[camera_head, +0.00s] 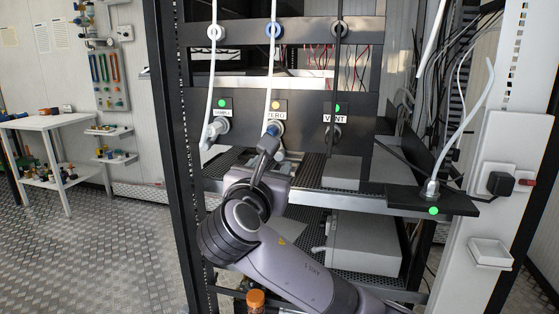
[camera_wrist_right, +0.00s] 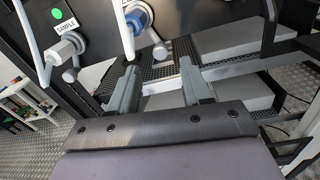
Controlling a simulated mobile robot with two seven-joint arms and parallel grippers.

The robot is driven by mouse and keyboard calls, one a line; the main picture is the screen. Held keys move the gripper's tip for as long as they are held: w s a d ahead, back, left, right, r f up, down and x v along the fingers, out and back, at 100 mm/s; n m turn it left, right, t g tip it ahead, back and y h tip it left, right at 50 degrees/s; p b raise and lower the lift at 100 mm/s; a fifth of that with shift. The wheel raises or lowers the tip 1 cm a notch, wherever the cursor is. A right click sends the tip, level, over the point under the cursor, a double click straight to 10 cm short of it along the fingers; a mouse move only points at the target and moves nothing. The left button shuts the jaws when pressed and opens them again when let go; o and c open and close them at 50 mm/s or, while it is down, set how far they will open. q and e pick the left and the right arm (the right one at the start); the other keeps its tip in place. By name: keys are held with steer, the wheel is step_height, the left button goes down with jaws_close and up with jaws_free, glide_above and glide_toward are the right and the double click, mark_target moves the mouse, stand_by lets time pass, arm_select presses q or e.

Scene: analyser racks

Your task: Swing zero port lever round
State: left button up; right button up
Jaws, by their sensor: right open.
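The zero port (camera_head: 274,127) is a fitting with a blue collar on the black panel, below a label reading ZERO and a yellow dot. A white hose runs up from it. In the right wrist view the port's blue collar (camera_wrist_right: 139,17) is at the top, and its grey lever (camera_wrist_right: 160,50) hangs down to the right, ending in a rounded knob. My right gripper (camera_head: 270,147) is just below and in front of the port. In the wrist view its two fingers (camera_wrist_right: 158,68) are apart, with the knob just beyond the gap between their tips. My left gripper is out of view.
The sample port (camera_head: 217,127), with a green dot, is left of the zero port; the vent port (camera_head: 334,132) is right. Rack shelves with grey boxes (camera_head: 363,245) lie below. A black bracket (camera_head: 458,202) holds another hose at right. A white table (camera_head: 45,121) stands far left.

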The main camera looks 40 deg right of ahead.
mark_target(279, 158)
steer(key=x, duration=0.7)
steer(key=shift+c, duration=0.3)
